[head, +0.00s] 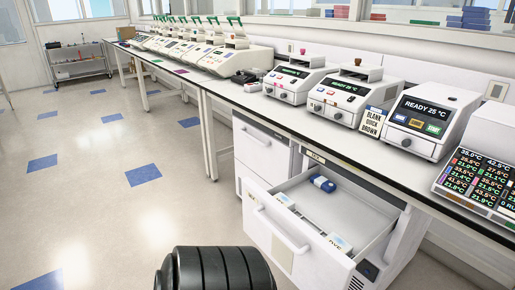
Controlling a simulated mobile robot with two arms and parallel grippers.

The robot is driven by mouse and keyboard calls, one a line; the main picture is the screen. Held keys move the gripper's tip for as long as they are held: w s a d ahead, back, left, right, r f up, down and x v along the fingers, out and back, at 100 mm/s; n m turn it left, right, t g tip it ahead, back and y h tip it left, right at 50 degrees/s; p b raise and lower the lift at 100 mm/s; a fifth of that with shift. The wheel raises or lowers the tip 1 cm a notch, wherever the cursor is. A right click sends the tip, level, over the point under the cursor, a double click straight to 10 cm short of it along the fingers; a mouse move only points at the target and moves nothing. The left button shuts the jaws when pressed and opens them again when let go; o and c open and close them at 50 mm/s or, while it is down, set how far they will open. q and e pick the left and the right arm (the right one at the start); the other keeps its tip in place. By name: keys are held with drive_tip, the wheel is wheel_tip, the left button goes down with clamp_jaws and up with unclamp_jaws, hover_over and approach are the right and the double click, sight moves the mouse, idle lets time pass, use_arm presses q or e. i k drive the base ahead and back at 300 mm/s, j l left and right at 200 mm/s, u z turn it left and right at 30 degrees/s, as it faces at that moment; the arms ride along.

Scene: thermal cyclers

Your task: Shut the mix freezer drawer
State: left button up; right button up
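A white freezer drawer (268,238) under the bench stands pulled well out to the front left, with a bar handle (276,230) across its front. I cannot read a name on it for sure. Inside lie a small blue item (322,183) towards the back, a pale labelled pack (285,200) near the front left, and another labelled pack (338,243) near the front right. The freezer cabinet (405,240) shows to the right of the drawer. Neither of my grippers is in view.
A white cabinet (262,150) with its drawers shut stands left of the open drawer. Thermal cyclers (345,97) line the bench (345,150) above. A temperature display (480,185) stands at the right. The floor (90,210) at the left is clear.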

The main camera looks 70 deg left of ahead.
sight(295, 241)
drive_tip(key=u, duration=2.1)
